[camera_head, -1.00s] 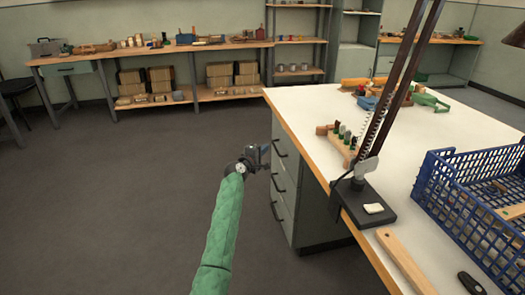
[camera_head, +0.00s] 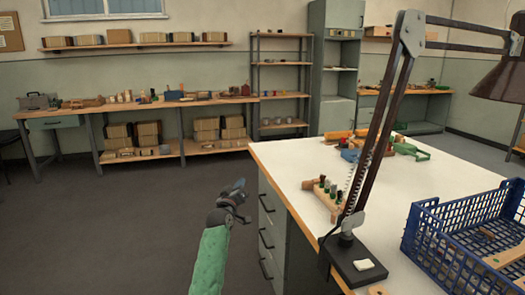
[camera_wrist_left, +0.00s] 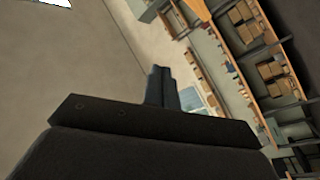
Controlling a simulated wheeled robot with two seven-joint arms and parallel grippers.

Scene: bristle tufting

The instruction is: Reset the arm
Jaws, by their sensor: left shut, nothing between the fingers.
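My left gripper (camera_head: 236,190) is shut and empty in the head view. It is at the end of my green-sleeved left arm, in the air to the left of the white-topped workbench (camera_head: 285,158), and touches nothing. In the left wrist view its dark fingers (camera_wrist_left: 160,85) are together, with the far wall and shelves tilted behind them. My right gripper is in neither view.
A black lamp base (camera_head: 352,262) with a tall jointed arm stands at the bench's near-left corner. A blue crate (camera_head: 445,240) is to its right. A wooden block with several handles (camera_head: 322,195) lies near the left edge. Open floor (camera_head: 130,220) lies to the left.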

